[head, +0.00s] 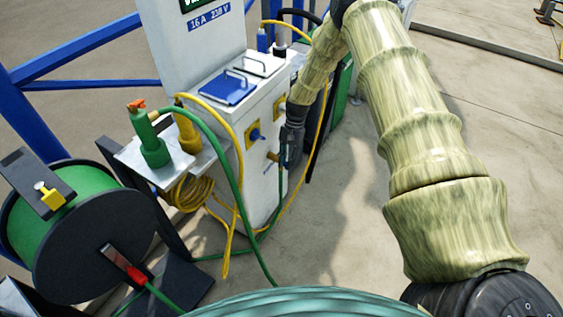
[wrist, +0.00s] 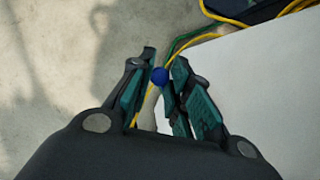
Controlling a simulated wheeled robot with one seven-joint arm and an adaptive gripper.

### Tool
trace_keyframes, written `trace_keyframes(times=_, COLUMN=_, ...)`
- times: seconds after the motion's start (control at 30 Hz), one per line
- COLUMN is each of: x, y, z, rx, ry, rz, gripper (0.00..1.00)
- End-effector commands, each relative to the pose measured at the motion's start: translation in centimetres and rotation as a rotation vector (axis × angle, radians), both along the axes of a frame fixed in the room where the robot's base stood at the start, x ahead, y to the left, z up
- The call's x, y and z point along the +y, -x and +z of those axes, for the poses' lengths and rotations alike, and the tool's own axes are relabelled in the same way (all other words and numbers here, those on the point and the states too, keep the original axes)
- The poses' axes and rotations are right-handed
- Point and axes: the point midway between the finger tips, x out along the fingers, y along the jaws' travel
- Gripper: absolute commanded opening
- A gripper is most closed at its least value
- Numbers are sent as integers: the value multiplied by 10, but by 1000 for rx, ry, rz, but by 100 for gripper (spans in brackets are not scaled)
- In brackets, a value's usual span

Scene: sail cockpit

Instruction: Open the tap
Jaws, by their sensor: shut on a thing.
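A white service pedestal (head: 262,110) stands in the middle of the head view. A small brass tap (head: 272,156) sticks out low on its side face, partly hidden by my gripper. My gripper (head: 284,158) is at the tap, beside the pedestal's side. In the wrist view, a round blue knob (wrist: 160,76) sits between the two fingertips of my gripper (wrist: 158,80), which are shut on it. The knob appears to be the tap's handle; its link to the tap body is hidden.
Yellow sockets, including one with a blue cover (head: 255,135), sit on the same side. Green and yellow hoses (head: 240,205) hang in front. A hose reel (head: 95,225) stands at left, near a shelf (head: 180,170) with green and yellow fittings. Concrete floor (head: 340,225) is clear at right.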

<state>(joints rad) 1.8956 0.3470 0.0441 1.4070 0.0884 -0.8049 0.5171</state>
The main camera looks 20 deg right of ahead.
Motion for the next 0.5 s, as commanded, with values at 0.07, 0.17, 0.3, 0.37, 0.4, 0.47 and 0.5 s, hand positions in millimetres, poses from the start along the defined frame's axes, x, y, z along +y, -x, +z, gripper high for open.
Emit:
trace_keyframes(times=0.07, x=-6, y=-1, z=-1, rx=-2, ry=2, rz=70, gripper=0)
trace_keyframes(times=0.17, x=-12, y=-2, z=-1, rx=-2, ry=3, rz=166, gripper=0)
trace_keyframes(times=0.3, x=-21, y=-4, z=-1, rx=-2, ry=3, rz=297, gripper=0)
trace_keyframes(times=0.37, x=-24, y=-5, z=-1, rx=-2, ry=2, rz=347, gripper=0)
trace_keyframes(times=0.4, x=-26, y=-6, z=-1, rx=-2, ry=2, rz=382, gripper=0)
trace_keyframes(times=0.47, x=-29, y=-7, z=-1, rx=-2, ry=2, rz=430, gripper=0)
trace_keyframes(times=0.5, x=-31, y=-8, z=-1, rx=-2, ry=2, rz=460, gripper=0)
